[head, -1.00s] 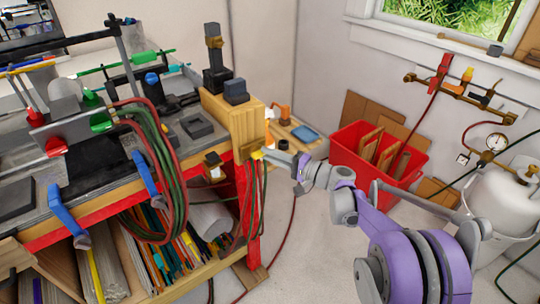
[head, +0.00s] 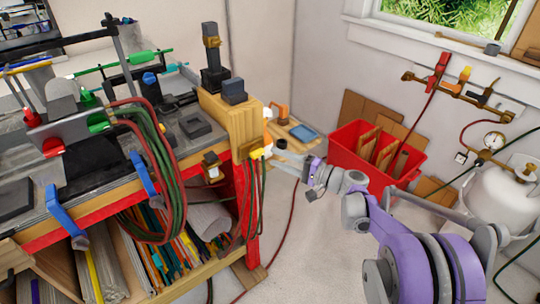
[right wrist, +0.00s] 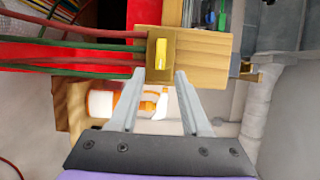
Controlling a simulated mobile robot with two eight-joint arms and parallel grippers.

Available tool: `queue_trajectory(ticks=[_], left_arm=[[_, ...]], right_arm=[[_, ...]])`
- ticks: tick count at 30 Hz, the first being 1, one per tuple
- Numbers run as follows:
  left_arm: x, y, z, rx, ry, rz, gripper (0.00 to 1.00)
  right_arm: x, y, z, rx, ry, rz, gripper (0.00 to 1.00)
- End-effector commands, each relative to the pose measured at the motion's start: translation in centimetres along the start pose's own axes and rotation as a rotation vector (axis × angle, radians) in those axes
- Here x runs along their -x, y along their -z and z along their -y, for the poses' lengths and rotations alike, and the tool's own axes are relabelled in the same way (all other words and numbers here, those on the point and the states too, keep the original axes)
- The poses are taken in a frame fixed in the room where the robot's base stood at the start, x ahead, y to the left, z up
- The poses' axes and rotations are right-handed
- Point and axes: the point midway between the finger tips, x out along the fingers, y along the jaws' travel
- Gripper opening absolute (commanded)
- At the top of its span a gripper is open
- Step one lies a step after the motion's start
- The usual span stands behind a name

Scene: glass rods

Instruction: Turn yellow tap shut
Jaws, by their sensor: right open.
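The yellow tap (head: 257,153) sits on the end of the wooden bench beam, above hanging red and green hoses. In the right wrist view its yellow handle (right wrist: 161,53) stands upright in the picture on a brass-coloured block. My right gripper (head: 279,150) is open and empty, just right of the tap in the head view. In the right wrist view, my two fingertips (right wrist: 161,74) lie either side of the lower edge of the brass block, with the yellow handle beyond them. I cannot tell how far they are from it. My left gripper is not in view.
Hoses (right wrist: 70,50) run to the tap's left in the right wrist view. An orange-and-white object (right wrist: 110,103) lies behind my fingers. A red bin (head: 362,165) stands by the wall, a white tank (head: 500,190) at the right. The floor between is mostly clear.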

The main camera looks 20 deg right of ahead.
Motion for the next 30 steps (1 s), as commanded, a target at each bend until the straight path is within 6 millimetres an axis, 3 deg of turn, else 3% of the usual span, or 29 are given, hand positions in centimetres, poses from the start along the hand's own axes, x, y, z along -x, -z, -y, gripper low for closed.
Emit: queue_trajectory(ticks=[6, 12, 30], left_arm=[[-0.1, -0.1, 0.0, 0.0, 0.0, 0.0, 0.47], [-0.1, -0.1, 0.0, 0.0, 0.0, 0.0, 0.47], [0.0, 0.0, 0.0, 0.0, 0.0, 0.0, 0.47]], right_arm=[[4.5, 0.1, 0.0, 0.001, 0.0, -0.003, 0.47], [6.6, 0.0, 0.0, 0.0, 0.0, -0.001, 0.47], [6.7, -0.4, 0.1, 0.002, -0.011, 0.004, 0.47]])
